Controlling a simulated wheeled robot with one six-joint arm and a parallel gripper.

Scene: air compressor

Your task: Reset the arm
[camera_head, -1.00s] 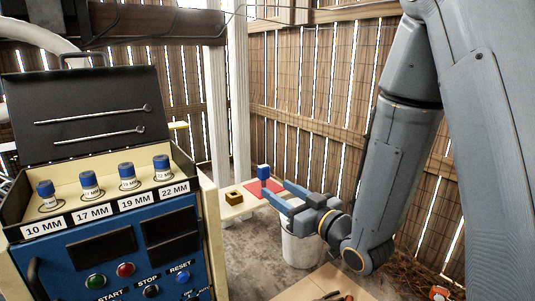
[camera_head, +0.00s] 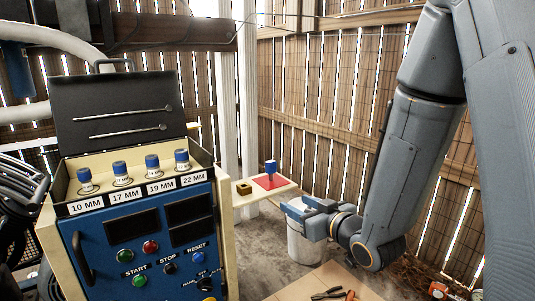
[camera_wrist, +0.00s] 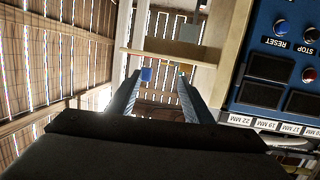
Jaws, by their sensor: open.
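My gripper (camera_head: 292,204) is open and empty. In the head view it lies in front of and below the side shelf, apart from the blue-topped piece (camera_head: 270,167) on the red mat (camera_head: 277,182). In the wrist view the two fingers (camera_wrist: 158,76) are spread, with a small blue piece (camera_wrist: 146,74) showing beyond them. My arm comes down from the upper right with its elbow bent.
The blue control cabinet (camera_head: 100,235) stands at left with an open lid and several blue-capped sockets in a labelled row. A white bucket (camera_head: 303,248) stands below my gripper. Pliers (camera_head: 327,294) lie on a wooden board (camera_head: 345,277).

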